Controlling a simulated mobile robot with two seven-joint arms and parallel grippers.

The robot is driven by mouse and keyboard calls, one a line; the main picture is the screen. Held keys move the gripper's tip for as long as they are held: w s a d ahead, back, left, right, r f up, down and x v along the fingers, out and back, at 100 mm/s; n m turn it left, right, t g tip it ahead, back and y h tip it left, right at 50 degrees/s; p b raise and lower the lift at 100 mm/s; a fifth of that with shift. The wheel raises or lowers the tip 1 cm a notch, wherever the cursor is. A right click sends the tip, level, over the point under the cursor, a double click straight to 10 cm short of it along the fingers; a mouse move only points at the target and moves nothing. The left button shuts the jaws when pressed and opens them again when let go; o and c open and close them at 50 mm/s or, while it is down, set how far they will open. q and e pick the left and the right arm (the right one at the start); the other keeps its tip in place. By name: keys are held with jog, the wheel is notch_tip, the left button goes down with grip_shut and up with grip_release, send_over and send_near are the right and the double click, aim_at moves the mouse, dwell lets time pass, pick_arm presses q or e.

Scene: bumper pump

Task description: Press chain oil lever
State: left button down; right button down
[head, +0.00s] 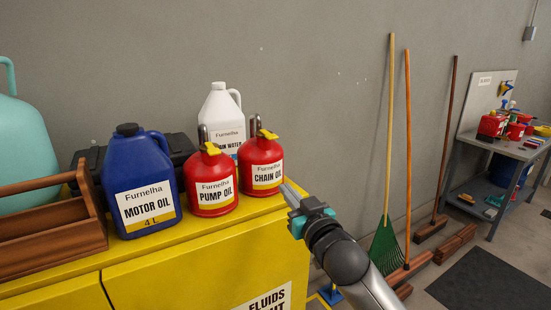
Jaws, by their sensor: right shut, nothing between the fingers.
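The red chain oil can (261,156) stands upright on the yellow cabinet top, near its right end. Its yellow lever (266,134) sits on top, below a dark upright spout. My right gripper (288,188) comes in from the lower right and is shut and empty. Its fingertips are just right of the can's lower side, lower in the picture than the lever. I cannot tell whether they touch the can. My left gripper is not in view.
The red pump oil can (212,186) stands left of the chain oil, with a white jug (222,115) behind. A blue motor oil jug (140,175) and wooden tray (60,235) are further left on the yellow cabinet (200,265). Brooms lean against the wall at right.

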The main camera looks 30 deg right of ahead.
notch_tip(320, 180, up, 10)
jog(key=w+d+t, duration=0.1)
jog(key=d+t, duration=0.1)
jog(key=t, duration=0.1)
jog(key=shift+w+d+f+n+t+y, duration=0.25)
jog(key=shift+w+n+t+y, duration=0.05)
jog(key=shift+w+y, duration=0.1)
notch_tip(320, 180, up, 4)
jog(key=f+p, duration=0.1)
jog(key=p, duration=0.1)
send_over(266, 135)
jog(key=s, duration=0.4)
jog(key=shift+w+d+f, duration=0.1)
jog(key=shift+d+f, duration=0.05)
jog(key=shift+f, duration=0.8)
jog(key=shift+w+d+f, duration=0.1)
jog(key=shift+d+f, duration=0.05)
jog(key=shift+f, duration=0.8)
jog(key=shift+s, duration=0.1)
